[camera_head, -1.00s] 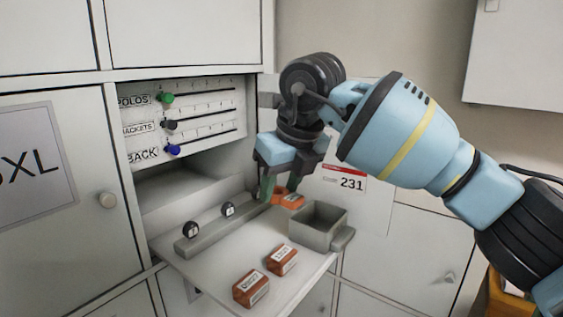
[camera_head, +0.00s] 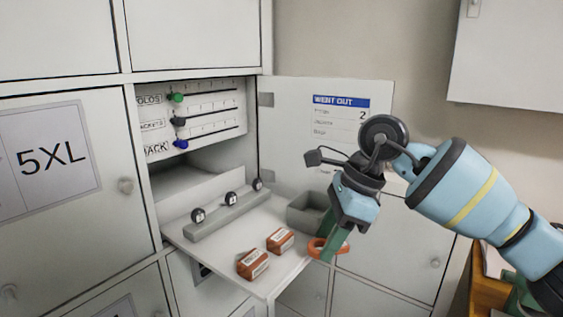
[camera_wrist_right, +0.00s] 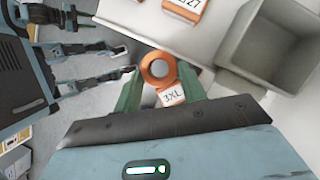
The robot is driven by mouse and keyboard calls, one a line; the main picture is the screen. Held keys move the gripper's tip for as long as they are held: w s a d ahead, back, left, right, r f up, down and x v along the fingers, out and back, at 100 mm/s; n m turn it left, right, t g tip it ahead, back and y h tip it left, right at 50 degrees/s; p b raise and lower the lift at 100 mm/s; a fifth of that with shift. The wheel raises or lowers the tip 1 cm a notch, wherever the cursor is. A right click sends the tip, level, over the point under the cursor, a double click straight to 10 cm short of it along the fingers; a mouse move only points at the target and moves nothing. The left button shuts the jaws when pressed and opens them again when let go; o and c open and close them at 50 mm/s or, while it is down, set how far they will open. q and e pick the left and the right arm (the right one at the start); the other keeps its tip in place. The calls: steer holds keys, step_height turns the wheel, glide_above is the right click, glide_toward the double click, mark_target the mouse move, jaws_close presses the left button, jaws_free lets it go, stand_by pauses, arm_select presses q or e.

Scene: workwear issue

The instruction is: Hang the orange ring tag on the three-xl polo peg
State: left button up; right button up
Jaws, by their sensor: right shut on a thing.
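My right gripper (camera_head: 330,250) is shut on the orange ring tag (camera_head: 316,246), held at the right front edge of the fold-down shelf. The peg board (camera_head: 212,108) in the open locker has rows labelled polos, jackets and back. The polo row at the top has a green knob (camera_head: 177,97) at its left end. Its size marks are too small to read.
Two orange labelled blocks (camera_head: 252,265) (camera_head: 280,240) lie on the shelf (camera_head: 222,254). A grey rail (camera_head: 214,222) carries three black round pieces. A grey open bin (camera_head: 303,214) stands at the shelf's right. The locker door (camera_head: 290,140) stands open at right.

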steer(key=s+d+f+n+g+h, duration=0.2)
steer(key=s+d+f+n, duration=0.4)
steer(key=n, duration=0.3)
steer(key=s+d+f+n+g+h, duration=0.2)
steer(key=s+d+f+n+h, duration=0.1)
steer(key=s+d+n, duration=0.5)
steer(key=a+f, duration=0.4)
steer(key=a, duration=0.3)
steer(key=a+f+n, duration=0.1)
steer(key=a+f, duration=0.4)
steer(key=a, duration=0.3)
steer(key=shift+s+g+p, duration=0.2)
steer(key=shift+g+p, duration=0.1)
steer(key=shift+p, duration=0.1)
steer(key=shift+s+a+f, duration=0.1)
